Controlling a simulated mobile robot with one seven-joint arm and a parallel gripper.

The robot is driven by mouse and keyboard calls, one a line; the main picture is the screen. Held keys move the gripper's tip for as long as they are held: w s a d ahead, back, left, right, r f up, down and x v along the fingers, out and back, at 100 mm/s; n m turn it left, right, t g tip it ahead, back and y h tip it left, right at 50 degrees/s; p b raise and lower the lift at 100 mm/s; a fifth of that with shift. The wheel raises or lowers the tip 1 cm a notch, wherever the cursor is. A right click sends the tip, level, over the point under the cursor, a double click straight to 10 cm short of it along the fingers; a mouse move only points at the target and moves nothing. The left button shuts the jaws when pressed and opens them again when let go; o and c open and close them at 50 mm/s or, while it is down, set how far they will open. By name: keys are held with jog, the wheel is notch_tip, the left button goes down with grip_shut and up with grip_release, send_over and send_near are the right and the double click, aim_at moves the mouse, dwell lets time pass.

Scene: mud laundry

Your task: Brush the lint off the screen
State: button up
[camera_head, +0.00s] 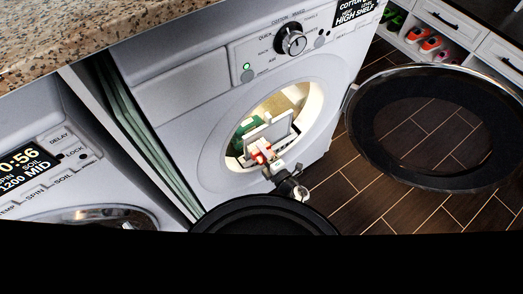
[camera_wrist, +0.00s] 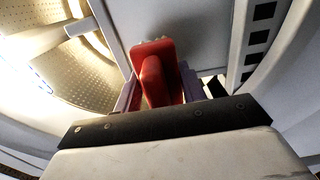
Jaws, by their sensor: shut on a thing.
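My gripper (camera_head: 270,164) is at the round opening of the white dryer (camera_head: 190,110). It is shut on a red brush (camera_wrist: 152,60), whose red part also shows in the head view (camera_head: 261,150). A pale grey panel, which looks like the screen (camera_head: 268,131), stands upright in the opening. In the wrist view the screen (camera_wrist: 195,35) lies just beyond the brush, with faint darker patches that may be lint. The brush is at or close to the screen.
The dryer door (camera_head: 364,128) stands wide open at the right. Something green (camera_head: 246,128) lies inside the lit drum (camera_wrist: 85,70). A second machine (camera_head: 40,185) stands at the left, below the granite counter (camera_head: 130,32). Shoes (camera_head: 430,44) sit on a shelf at the back right.

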jog(key=v, duration=0.5)
jog(key=shift+s+d, duration=0.15)
